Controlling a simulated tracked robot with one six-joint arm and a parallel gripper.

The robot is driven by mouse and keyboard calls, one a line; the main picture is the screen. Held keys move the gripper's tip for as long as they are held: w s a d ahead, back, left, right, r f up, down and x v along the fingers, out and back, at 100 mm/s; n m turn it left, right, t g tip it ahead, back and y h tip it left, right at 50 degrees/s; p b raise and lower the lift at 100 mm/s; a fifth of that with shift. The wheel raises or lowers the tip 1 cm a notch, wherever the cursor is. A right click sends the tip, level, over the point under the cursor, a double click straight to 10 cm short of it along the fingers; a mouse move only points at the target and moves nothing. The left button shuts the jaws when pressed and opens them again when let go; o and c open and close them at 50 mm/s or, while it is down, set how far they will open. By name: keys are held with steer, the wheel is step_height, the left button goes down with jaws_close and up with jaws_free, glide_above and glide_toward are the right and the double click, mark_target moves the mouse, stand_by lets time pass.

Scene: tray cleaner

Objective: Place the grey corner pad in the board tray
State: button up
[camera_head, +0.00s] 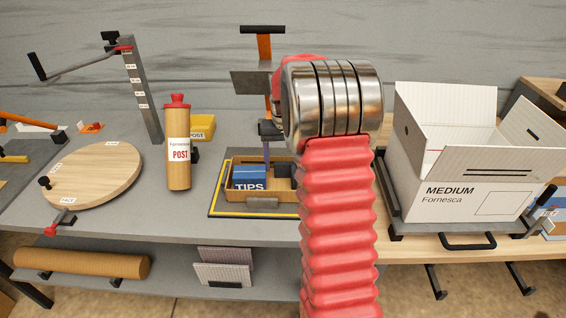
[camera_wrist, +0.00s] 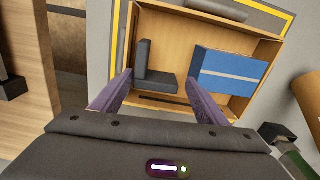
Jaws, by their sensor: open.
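The grey corner pad, a dark L-shaped block (camera_wrist: 152,70), lies inside the tan board tray (camera_wrist: 258,45). It is near one end of the tray, with a gap between it and the blue box. In the head view the pad (camera_head: 284,176) is partly seen at the right of the tray (camera_head: 233,196), beside my arm. My gripper (camera_wrist: 158,88) has its two purple fingers spread apart, with nothing held between them. The fingers are at the tray, one on each side of the pad in the wrist view. In the head view my gripper (camera_head: 267,158) is partly hidden behind my red arm.
A blue TIPS box (camera_head: 249,177) sits in the tray; it also shows in the wrist view (camera_wrist: 228,72). A MEDIUM carton (camera_head: 455,185) is on the right.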

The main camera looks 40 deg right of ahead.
mark_target(284, 165)
steer(key=shift+d, duration=0.1)
step_height(284, 165, up, 13)
steer(key=shift+r, duration=0.15)
stand_by(0.5)
stand_by(0.5)
steer(key=s+a+r+n+t, duration=0.1)
steer(key=s+a+r+n, duration=0.15)
steer(key=s+a, duration=0.4)
steer(key=s+a+r+n+t, duration=0.1)
steer(key=s+a+r+t, duration=0.15)
steer(key=a, duration=0.75)
steer(key=s+a+f+n+t, duration=0.1)
steer(key=s+a+f, duration=0.1)
steer(key=s+a, duration=0.3)
steer(key=s+a+f+n+t, duration=0.1)
steer(key=s+a+f+n, duration=0.1)
steer(key=s+a, duration=0.4)
steer(key=s, duration=0.5)
steer(key=shift+a+f, duration=0.2)
steer(key=shift+f, duration=0.2)
